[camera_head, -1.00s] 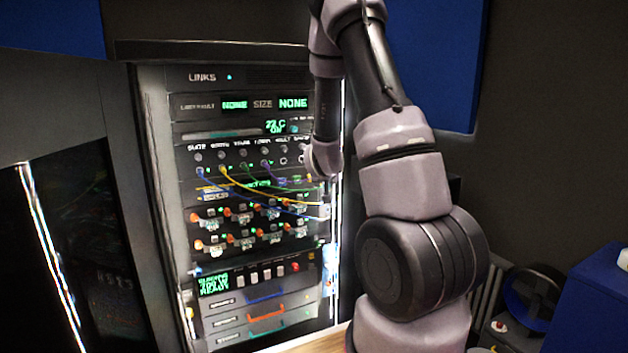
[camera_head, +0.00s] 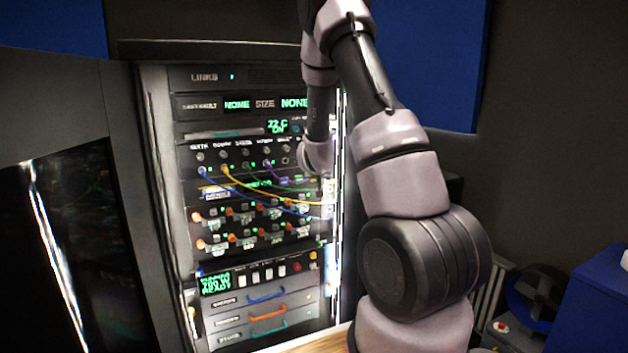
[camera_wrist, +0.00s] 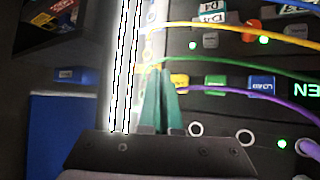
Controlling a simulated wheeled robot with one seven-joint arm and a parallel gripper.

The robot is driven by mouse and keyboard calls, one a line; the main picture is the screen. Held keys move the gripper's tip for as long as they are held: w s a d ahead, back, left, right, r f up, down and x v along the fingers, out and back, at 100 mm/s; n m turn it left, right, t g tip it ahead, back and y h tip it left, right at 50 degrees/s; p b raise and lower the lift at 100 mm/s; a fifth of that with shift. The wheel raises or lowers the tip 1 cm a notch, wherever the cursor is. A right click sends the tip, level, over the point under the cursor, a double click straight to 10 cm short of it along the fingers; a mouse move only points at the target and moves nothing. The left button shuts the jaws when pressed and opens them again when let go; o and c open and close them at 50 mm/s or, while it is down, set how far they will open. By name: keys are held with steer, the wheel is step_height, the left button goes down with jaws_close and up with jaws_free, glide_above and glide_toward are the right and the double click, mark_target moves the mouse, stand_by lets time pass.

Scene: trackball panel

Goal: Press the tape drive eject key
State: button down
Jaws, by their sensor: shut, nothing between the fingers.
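In the head view, a panel with a green display (camera_head: 216,283) and a row of pale keys (camera_head: 261,275) sits low in the rack, with a red button (camera_head: 297,267) at its right. The lettering is too small to tell which key is the tape drive eject key. My gripper's tips are not clear in the head view; my wrist is beside the rack's right edge, higher than these keys. In the wrist view my gripper (camera_wrist: 163,90) is shut and empty, its teal fingers together in front of the rack edge, near cables and labelled tags. The low keys do not show there.
Blue, yellow, green and purple cables (camera_head: 262,198) loop across the rack's middle to its right side. Rows of orange knobs (camera_head: 232,238) lie below. Drawers with coloured handles (camera_head: 267,312) are under the keys. A bright strip (camera_wrist: 127,65) runs along the rack edge.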

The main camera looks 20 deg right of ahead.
steer(key=shift+w, duration=1.35)
steer(key=shift+w, duration=0.1)
stand_by(1.0)
steer(key=shift+w+a, duration=0.1)
steer(key=shift+w, duration=0.2)
steer(key=shift+w, duration=0.45)
stand_by(0.5)
steer(key=shift+s, duration=0.85)
steer(key=shift+s, duration=2.55)
